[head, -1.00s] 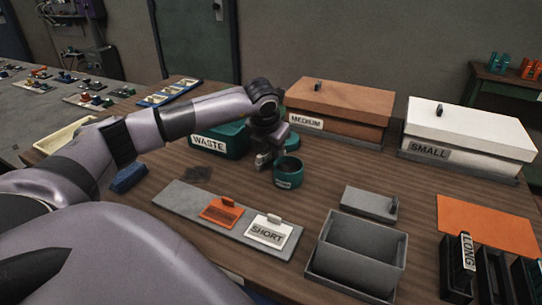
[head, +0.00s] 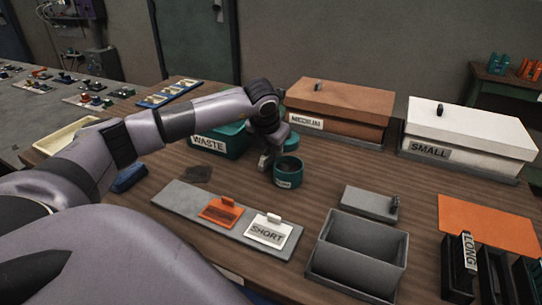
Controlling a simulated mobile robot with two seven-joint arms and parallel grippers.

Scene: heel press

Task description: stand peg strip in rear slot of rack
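My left gripper (head: 265,162) points down over the wooden table, just left of a small teal cup (head: 288,172); its fingers are small and dark, and I cannot tell whether they are open or hold anything. A black slotted rack (head: 459,268) with a LONG label stands at the lower right, partly cut off by the frame. No piece is clearly a peg strip; a blue strip with several pale pieces (head: 170,94) lies at the back left. My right gripper is not in view.
A teal WASTE bin (head: 229,146) stands behind the gripper. A grey board (head: 187,204) carries orange and white SHORT tags. A grey open box (head: 318,257), an orange sheet (head: 485,222), and lidded MEDIUM (head: 345,105) and SMALL (head: 475,130) boxes stand to the right.

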